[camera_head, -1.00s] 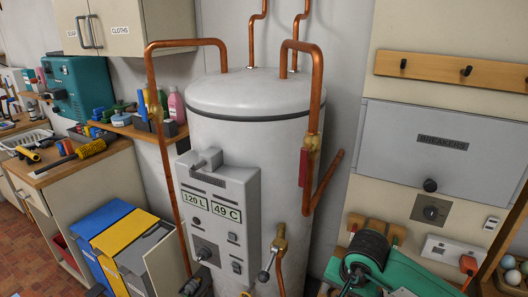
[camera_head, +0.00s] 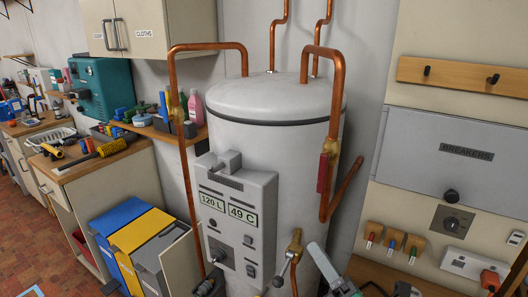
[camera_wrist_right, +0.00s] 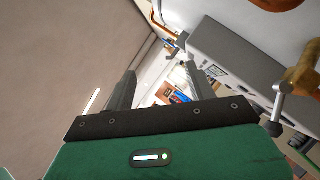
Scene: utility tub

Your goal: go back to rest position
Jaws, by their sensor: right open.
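My right gripper (camera_head: 336,276) shows only in part at the bottom edge of the head view, low in front of the water heater. In the right wrist view its two grey fingers (camera_wrist_right: 160,72) stand apart with nothing between them, in front of the green housing. The white water heater tank (camera_head: 275,110) stands in the middle of the head view. Its grey control box (camera_head: 235,210) reads 120 L and 49 C. The brass valve (camera_head: 294,245) is beside the right gripper in the head view. My left gripper is not in view.
Copper pipes (camera_head: 335,75) run around the tank. A counter (camera_head: 95,160) with tools, and blue, yellow and grey bins (camera_head: 140,232), are at left. A breaker panel (camera_head: 450,150), a hook rail (camera_head: 465,80) and several small coloured-tipped pieces on wooden blocks are at right.

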